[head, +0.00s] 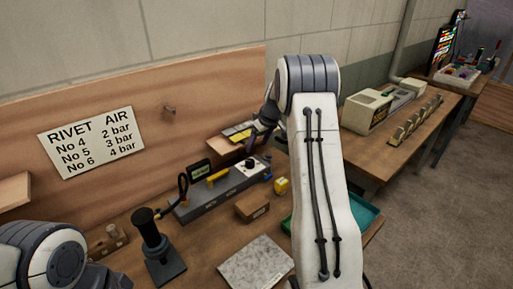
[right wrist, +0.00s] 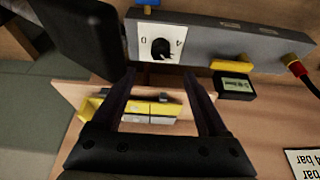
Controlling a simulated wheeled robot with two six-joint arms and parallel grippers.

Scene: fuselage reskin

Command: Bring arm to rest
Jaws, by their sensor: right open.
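My right arm rises through the middle of the head view and bends over at the top. Its dark gripper (head: 262,127) is partly hidden behind the arm, over the back of the bench near a small wooden shelf (head: 222,147). In the right wrist view the two fingers (right wrist: 160,85) are spread apart with nothing held between them. Beyond them are the shelf's yellow and grey items (right wrist: 150,110) and a grey control box with a round knob (right wrist: 160,48). Only a rounded joint of my left arm shows at the lower left of the head view; its gripper is not visible.
The bench holds the grey control box (head: 222,187), a black tool on a stand (head: 155,245), a brown box (head: 252,206), a small yellow block (head: 281,185), a speckled plate (head: 255,264) and a teal tray (head: 367,217). A sign board (head: 91,141) hangs behind. Floor is open at right.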

